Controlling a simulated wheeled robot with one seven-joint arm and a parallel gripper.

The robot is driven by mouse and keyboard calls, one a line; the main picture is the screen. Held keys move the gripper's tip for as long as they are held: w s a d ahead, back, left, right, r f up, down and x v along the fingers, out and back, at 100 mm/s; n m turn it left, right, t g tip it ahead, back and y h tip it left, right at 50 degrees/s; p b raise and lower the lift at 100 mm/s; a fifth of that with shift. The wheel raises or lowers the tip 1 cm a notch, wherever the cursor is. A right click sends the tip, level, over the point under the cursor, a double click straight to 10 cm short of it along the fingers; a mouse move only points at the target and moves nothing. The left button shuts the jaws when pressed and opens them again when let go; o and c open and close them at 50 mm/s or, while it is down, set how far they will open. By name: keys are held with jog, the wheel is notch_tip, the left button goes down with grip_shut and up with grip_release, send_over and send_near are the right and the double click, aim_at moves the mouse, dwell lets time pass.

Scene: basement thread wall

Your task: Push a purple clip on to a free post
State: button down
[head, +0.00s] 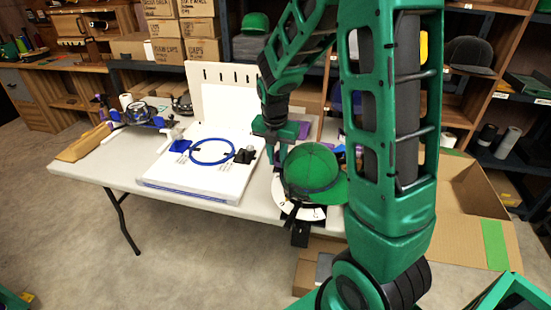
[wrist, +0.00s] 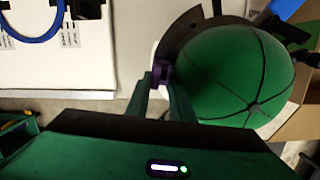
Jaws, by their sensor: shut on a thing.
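My gripper (wrist: 160,84) is shut on a small purple clip (wrist: 162,70), held between the tips of its two green fingers in the wrist view. The clip is at the left edge of a round stand with a pale and dark rim (wrist: 178,32); I cannot tell whether it touches the rim or a post. A green cap (wrist: 235,82) sits on the stand, just right of the fingers. In the head view, the cap (head: 312,172) is at the table's right end and my arm hides part of that area. I cannot make out a free post.
A white board (head: 215,188) with a blue ring (head: 212,151) and black and blue fixtures lies on the table left of the stand. An upright white panel (head: 222,88) stands behind it. An open cardboard box (head: 465,200) is at the right.

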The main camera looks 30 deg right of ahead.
jog(key=shift+s+d+f, duration=0.2)
jog(key=shift+s+d, duration=0.05)
jog(key=shift+s, duration=0.15)
jog(key=c, duration=1.5)
grip_release()
jog(key=shift+c, duration=0.2)
jog(key=shift+o, duration=0.3)
notch_tip(320, 180, up, 11)
jog(key=a, duration=0.2)
jog(key=shift+s, duration=0.25)
jog(key=s+d+m, duration=0.1)
jog(key=s+m, duration=0.1)
jog(key=s+d+m, duration=0.1)
jog(key=s+m, duration=0.2)
jog(key=s+d+r+m, duration=0.1)
jog(key=s+m, duration=0.1)
jog(key=m, duration=0.1)
jog(key=shift+s+d, duration=0.1)
jog(key=shift+s, duration=0.2)
jog(key=s+d+f+m+g+y, duration=0.1)
jog(key=s+m, duration=1.9)
jog(key=m, duration=0.3)
jog(key=shift+s+f+m+y, duration=0.15)
jog(key=shift+s+m+y, duration=0.15)
jog(key=shift+m, duration=0.1)
